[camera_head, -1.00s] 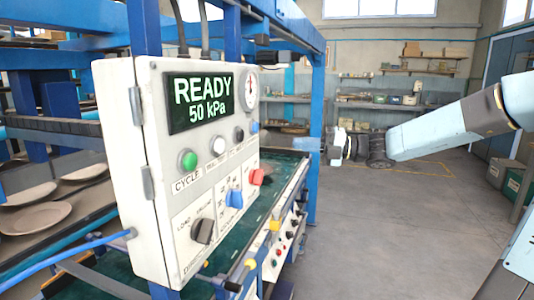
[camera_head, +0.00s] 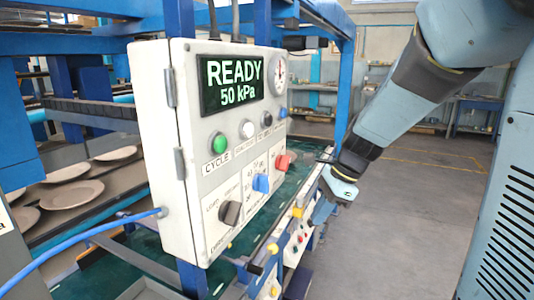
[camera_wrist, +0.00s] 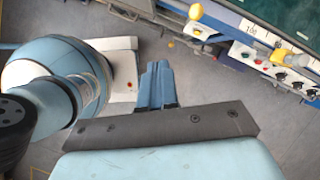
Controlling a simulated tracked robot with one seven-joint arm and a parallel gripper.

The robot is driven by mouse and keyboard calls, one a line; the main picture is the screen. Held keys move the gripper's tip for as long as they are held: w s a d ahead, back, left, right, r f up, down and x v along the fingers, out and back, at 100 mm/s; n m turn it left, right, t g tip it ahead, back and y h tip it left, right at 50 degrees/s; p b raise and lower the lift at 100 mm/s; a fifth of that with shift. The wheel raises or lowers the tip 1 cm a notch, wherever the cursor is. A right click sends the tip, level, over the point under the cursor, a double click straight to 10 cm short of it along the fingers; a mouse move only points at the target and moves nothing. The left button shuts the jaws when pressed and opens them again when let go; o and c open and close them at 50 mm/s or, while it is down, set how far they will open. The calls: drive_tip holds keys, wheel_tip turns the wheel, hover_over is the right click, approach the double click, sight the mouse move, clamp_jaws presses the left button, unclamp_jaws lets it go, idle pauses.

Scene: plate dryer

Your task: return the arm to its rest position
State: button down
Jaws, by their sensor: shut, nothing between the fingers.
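My gripper (camera_wrist: 158,72) shows in the wrist view as two blue fingers close together, with nothing between them. In the head view my arm comes in from the upper right and bends down. Its hand end is low, just right of the control box (camera_head: 165,150), near the front edge of the machine. The fingers are too small there to make out clearly. In the wrist view, part of my own body fills the left side, close to the gripper.
The box reads READY, 50 kPa. A green button (camera_head: 219,144), blue knob (camera_head: 261,183) and red knob (camera_head: 283,161) are on its face. Plates (camera_head: 72,195) lie on the rack at left. A blue hose (camera_head: 90,228) runs to the box. Open floor (camera_head: 420,220) lies at right.

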drive_tip(key=s+d+r+n+t+h, duration=0.4)
drive_tip(key=s+d+r+n, duration=0.6)
drive_tip(key=s+n, duration=0.3)
drive_tip(key=n+t, duration=0.1)
drive_tip(key=n, duration=0.2)
drive_tip(key=shift+s+d+n+h, duration=0.15)
drive_tip(key=shift+d+n+h, duration=0.15)
drive_tip(key=shift+d, duration=0.1)
drive_tip(key=shift+a+r, duration=0.1)
